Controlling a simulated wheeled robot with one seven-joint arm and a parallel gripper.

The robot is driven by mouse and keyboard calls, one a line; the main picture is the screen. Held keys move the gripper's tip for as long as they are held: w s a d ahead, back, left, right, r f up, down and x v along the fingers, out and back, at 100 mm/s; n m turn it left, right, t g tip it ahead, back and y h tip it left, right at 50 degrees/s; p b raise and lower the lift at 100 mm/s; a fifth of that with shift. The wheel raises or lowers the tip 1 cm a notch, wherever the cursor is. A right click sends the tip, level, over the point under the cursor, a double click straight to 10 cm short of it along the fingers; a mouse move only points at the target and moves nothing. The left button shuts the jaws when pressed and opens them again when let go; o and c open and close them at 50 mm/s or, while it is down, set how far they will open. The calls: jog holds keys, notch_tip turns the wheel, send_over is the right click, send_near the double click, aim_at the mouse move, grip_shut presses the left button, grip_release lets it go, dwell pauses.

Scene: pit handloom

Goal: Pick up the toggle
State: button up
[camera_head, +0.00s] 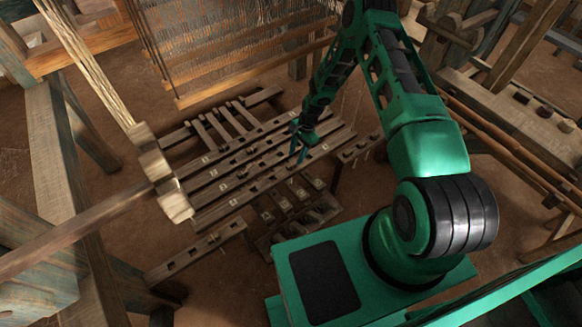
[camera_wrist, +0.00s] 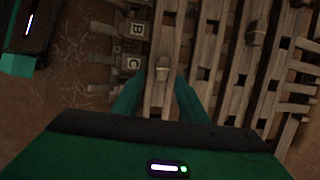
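My gripper (camera_wrist: 158,82) is open, with its two green fingers apart on either side of a slotted wooden bar in the wrist view. Nothing shows held between them. A similar knob (camera_wrist: 256,36) is on a bar farther right; I cannot tell for certain which is the toggle. In the head view my gripper (camera_head: 298,146) points down over the right part of the slotted bars (camera_head: 235,175). Small details between the fingers are too small to tell there.
Lettered blocks (camera_wrist: 133,64) lie left of the fingers in the wrist view. The loom's warp threads (camera_head: 225,40) hang behind the bars. A thick beam (camera_head: 50,155) stands at the left. A short slotted bar (camera_head: 195,252) lies in front. Bare earth floor surrounds the bars.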

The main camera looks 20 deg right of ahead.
aim_at(292, 164)
jog(key=shift+w+a+x, duration=0.1)
jog(key=shift+x, duration=1.35)
jog(key=shift+w+a+x, duration=0.1)
jog(key=shift+w+x, duration=0.05)
jog(key=shift+x, duration=1.3)
jog(key=shift+r, duration=0.1)
jog(key=shift+c, duration=0.6)
grip_shut()
